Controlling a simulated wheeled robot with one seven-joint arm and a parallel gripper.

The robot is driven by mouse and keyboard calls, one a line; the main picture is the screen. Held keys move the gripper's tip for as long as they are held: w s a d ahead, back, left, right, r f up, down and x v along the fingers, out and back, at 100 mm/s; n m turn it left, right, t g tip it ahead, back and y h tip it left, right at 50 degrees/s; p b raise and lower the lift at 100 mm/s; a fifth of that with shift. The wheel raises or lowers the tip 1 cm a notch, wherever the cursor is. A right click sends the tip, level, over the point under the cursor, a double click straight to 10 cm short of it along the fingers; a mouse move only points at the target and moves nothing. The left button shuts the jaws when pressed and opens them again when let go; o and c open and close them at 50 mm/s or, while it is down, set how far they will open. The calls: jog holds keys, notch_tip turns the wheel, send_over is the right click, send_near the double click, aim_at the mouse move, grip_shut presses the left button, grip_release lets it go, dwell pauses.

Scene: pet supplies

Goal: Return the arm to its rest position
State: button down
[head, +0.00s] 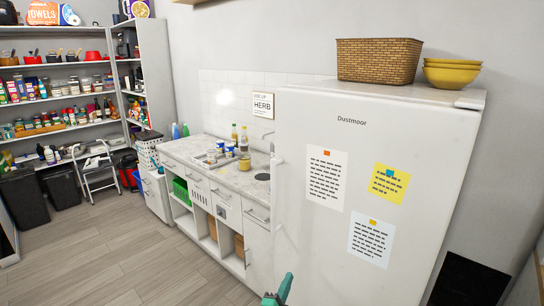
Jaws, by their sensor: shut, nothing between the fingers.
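My gripper (279,292) shows only in part at the bottom edge of the head view, as a small teal and dark shape. It is shut and holds nothing. It is in front of the lower left part of the white fridge (330,250), and I cannot tell how far from the door it is. The rest of my arm is out of view.
A wicker basket (378,61) and yellow bowls (451,75) stand on the fridge. Left of it is a counter (215,177) with jars and bottles. Stocked shelves (55,98) and a step stool (97,168) stand farther left. The wooden floor (110,255) is clear.

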jog(key=s+d+f+n+t+y, duration=0.1)
jog(key=s+d+f+n+t, duration=0.1)
jog(key=s+d+n, duration=0.85)
jog(key=s+a+f+n+y, duration=0.1)
jog(key=s+n+y, duration=0.1)
jog(key=s, duration=0.8)
jog(key=s+a+f+n+y, duration=0.1)
jog(key=s+f+n+y, duration=0.1)
jog(key=s, duration=0.8)
jog(key=s+a+n+g+y, duration=0.1)
jog(key=s+a+n, duration=0.15)
jog(key=s, duration=0.65)
jog(key=s+a+n+g+y, duration=0.15)
jog(key=s+a, duration=0.25)
jog(key=s, duration=0.5)
jog(key=s+a+r+g, duration=0.1)
jog(key=s+a+r, duration=0.2)
jog(key=s, duration=0.3)
jog(key=s+a+r+g, duration=0.1)
jog(key=s+a+r, duration=0.3)
jog(key=s, duration=0.3)
jog(key=shift+s+a+r, duration=0.15)
jog(key=shift+a+r, duration=0.1)
jog(key=shift+r, duration=0.1)
